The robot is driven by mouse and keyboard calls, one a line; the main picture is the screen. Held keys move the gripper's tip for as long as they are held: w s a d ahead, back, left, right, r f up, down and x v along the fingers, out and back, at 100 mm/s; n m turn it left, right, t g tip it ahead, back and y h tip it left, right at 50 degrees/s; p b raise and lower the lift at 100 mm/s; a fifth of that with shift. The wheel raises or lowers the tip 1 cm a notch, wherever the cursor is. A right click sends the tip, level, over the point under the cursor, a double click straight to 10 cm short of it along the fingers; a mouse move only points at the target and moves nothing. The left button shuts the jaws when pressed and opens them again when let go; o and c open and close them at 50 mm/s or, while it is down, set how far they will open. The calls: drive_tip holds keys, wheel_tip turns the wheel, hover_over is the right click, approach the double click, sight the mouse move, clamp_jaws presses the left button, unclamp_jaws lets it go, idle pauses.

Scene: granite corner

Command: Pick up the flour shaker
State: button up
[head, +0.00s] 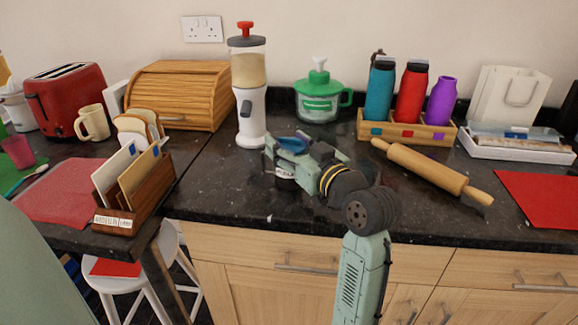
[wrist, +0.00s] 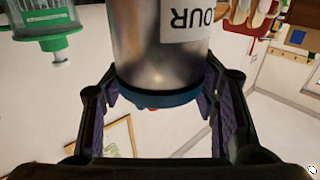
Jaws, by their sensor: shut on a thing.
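The flour shaker (wrist: 150,50) is a metal cylinder with a blue lid and a white label, upside down in the wrist view, with the letters "LOUR" readable. In the head view its blue top (head: 291,144) shows between the jaws of my gripper (head: 286,152), and part of its pale label shows below them. My gripper is shut on the shaker, with one purple-padded finger on each side in the wrist view (wrist: 160,92). The shaker looks upright. My gripper hides much of its body, and I cannot tell whether its base touches the counter.
A white dispenser (head: 251,118) stands close behind left, a green chopper (head: 318,98) behind. A wooden bottle rack (head: 407,130) and rolling pin (head: 430,172) are to the right. A bread bin (head: 180,95) and letter holder (head: 140,200) are left. The dark counter (head: 225,190) is clear in front.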

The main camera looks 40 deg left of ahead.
drive_tip(key=c, duration=0.6)
drive_tip(key=shift+c, duration=0.2)
drive_tip(key=shift+r, duration=0.15)
